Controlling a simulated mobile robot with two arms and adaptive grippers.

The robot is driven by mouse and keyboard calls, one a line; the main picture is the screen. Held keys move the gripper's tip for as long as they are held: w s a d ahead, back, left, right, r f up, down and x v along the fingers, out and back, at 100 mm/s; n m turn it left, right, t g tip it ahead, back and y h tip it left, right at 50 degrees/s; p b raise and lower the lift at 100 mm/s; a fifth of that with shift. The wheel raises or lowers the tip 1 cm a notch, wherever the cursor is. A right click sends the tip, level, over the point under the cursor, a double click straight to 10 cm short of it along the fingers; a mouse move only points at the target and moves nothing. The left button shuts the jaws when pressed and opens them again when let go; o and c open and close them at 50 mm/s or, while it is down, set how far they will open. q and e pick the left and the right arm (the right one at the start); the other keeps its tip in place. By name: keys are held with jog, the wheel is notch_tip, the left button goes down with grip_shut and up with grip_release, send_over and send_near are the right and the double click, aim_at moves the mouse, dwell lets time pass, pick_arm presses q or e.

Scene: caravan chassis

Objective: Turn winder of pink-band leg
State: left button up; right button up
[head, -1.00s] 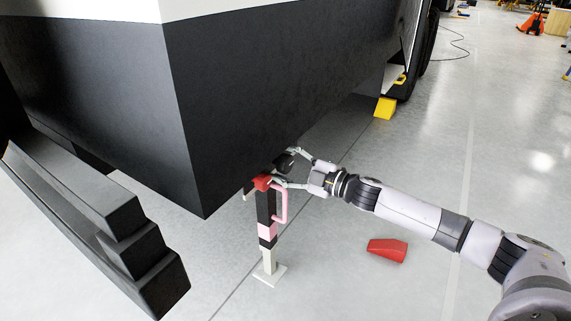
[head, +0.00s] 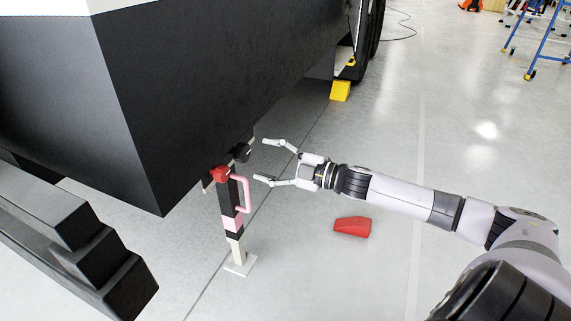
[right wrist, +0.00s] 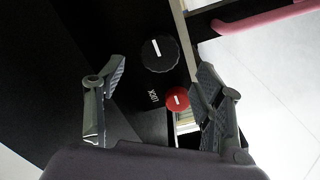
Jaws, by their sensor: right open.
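The pink-band leg (head: 233,223) stands upright under the caravan corner, dark with a pink band, a pink handle on its right side and a pale foot plate on the floor. At its top is a red knob (head: 219,174); behind it is a black winder knob (head: 241,153). In the right wrist view the black knob (right wrist: 160,54) has a white mark, and the smaller red knob (right wrist: 177,98) sits below it, beside lettering. My right gripper (head: 259,161) is open and empty, just right of the black knob and apart from it. My left gripper is not seen.
The black caravan body (head: 220,80) overhangs the leg. A dark step (head: 85,245) is at the lower left. A red wedge (head: 352,227) lies on the floor below my right arm, and a yellow chock (head: 340,91) is by the wheel.

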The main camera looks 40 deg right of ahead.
jog(key=shift+v, duration=2.3)
jog(key=shift+f, duration=0.1)
